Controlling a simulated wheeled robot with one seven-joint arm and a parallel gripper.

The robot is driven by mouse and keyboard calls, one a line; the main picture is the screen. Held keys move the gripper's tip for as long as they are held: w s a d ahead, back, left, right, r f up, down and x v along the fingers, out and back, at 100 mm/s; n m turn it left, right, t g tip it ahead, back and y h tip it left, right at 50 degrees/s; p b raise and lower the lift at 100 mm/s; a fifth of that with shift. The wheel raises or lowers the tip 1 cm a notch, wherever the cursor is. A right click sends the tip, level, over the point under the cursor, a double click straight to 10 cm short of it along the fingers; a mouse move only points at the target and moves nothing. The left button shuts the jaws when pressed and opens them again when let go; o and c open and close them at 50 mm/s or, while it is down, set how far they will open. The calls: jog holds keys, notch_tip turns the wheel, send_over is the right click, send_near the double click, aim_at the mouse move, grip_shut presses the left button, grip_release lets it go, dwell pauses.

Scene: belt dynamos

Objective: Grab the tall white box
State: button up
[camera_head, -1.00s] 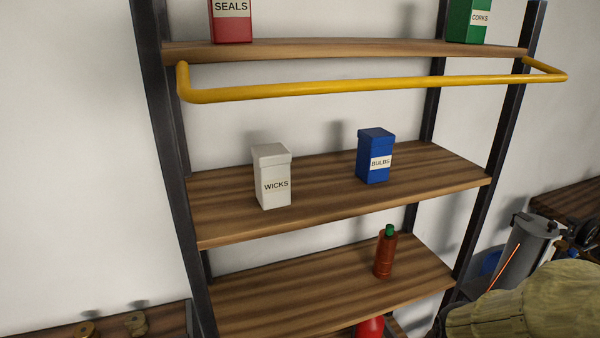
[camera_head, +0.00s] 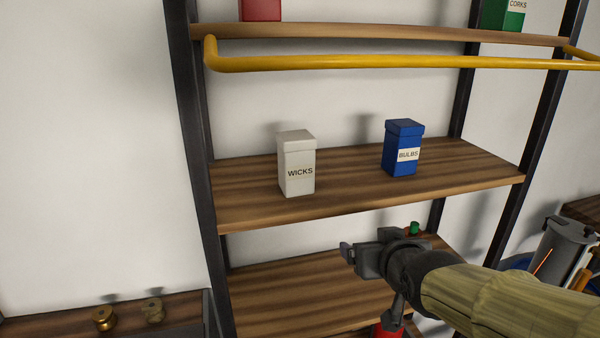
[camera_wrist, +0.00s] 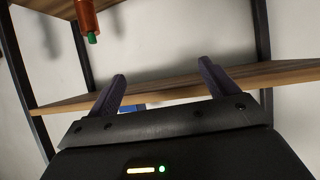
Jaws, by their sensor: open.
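The tall white box (camera_head: 297,164), labelled WICKS, stands upright on the left part of the middle shelf (camera_head: 245,205) in the head view. My gripper (camera_head: 346,257) is below and to the right of it, in front of the lower shelf and apart from the box. In the wrist view my gripper's two fingers (camera_wrist: 160,85) are spread with nothing between them.
A blue BULBS box (camera_head: 402,148) stands right of the white box. A yellow rail (camera_head: 380,62) runs across above, along the top shelf (camera_head: 380,36). A green-capped bottle (camera_head: 413,229) is partly hidden behind my gripper; it also shows in the wrist view (camera_wrist: 88,18).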

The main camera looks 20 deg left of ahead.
aim_at(304, 148)
jog(key=s+a+r+n+t+y, duration=0.1)
jog(key=a+r+y, duration=0.1)
jog(key=a+r, duration=0.2)
jog(key=s+a+r+n+t+y+b, duration=0.1)
jog(key=s+a+r+t+y, duration=0.1)
jog(key=r, duration=0.8)
jog(key=shift+s+a+r+t+y, duration=0.3)
jog(key=shift+a+y, duration=0.4)
jog(key=shift+a, duration=0.45)
jog(key=p+x, duration=0.3)
jog(key=x, duration=0.9)
jog(key=shift+w+a+p, duration=0.1)
jog(key=shift+p, duration=0.25)
jog(key=shift+w+a+r+p, duration=0.1)
jog(key=shift+w+a+p, duration=0.35)
jog(key=shift+p, duration=0.1)
jog(key=p+x, duration=0.2)
jog(key=x, duration=0.2)
jog(key=shift+a, duration=0.1)
